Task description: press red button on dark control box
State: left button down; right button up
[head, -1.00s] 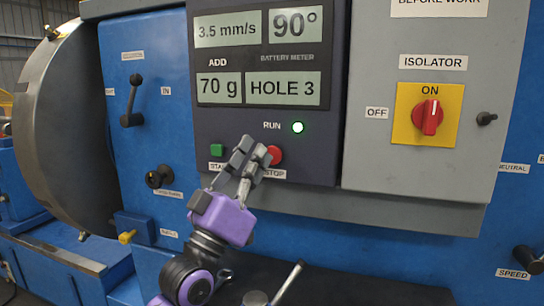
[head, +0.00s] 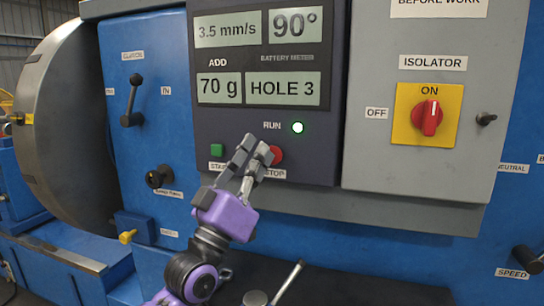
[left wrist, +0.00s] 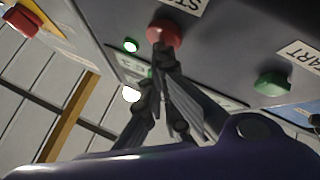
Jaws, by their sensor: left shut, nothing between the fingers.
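The dark control box (head: 228,130) carries a red button (head: 276,155) above a STOP label, a green button (head: 217,150) and a lit green RUN lamp (head: 298,127). My left gripper (head: 257,146) is shut and empty, its fingertips just left of the red button and partly over it. In the left wrist view the red button (left wrist: 165,32) sits right at the fingertips (left wrist: 160,52), which overlap its edge; I cannot tell whether they touch it. The green button (left wrist: 271,84) is off to the right there. My right gripper is not in view.
A grey isolator box (head: 372,150) with a red knob (head: 429,117) on a yellow plate stands right of the control box. Levers and knobs (head: 158,177) stick out of the blue machine at left. A large grey disc (head: 65,130) is at far left.

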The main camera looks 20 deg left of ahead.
pick_arm(q)
jog(key=shift+w, duration=0.2)
pick_arm(e)
jog(key=shift+w, duration=0.25)
jog(key=shift+s, duration=0.2)
pick_arm(q)
jog(key=shift+s+p, duration=0.3)
jog(key=shift+s, duration=0.55)
pick_arm(e)
jog(key=shift+w+r, duration=0.1)
jog(key=shift+r, duration=0.3)
jog(key=shift+w, duration=0.1)
pick_arm(q)
jog(key=s+p, duration=0.1)
jog(key=s, duration=0.4)
jog(key=shift+a, duration=0.1)
pick_arm(e)
jog(key=shift+w+r+t, duration=0.3)
jog(key=shift+w+r, duration=0.6)
jog(key=shift+r, duration=0.25)
jog(key=shift+s, duration=0.25)
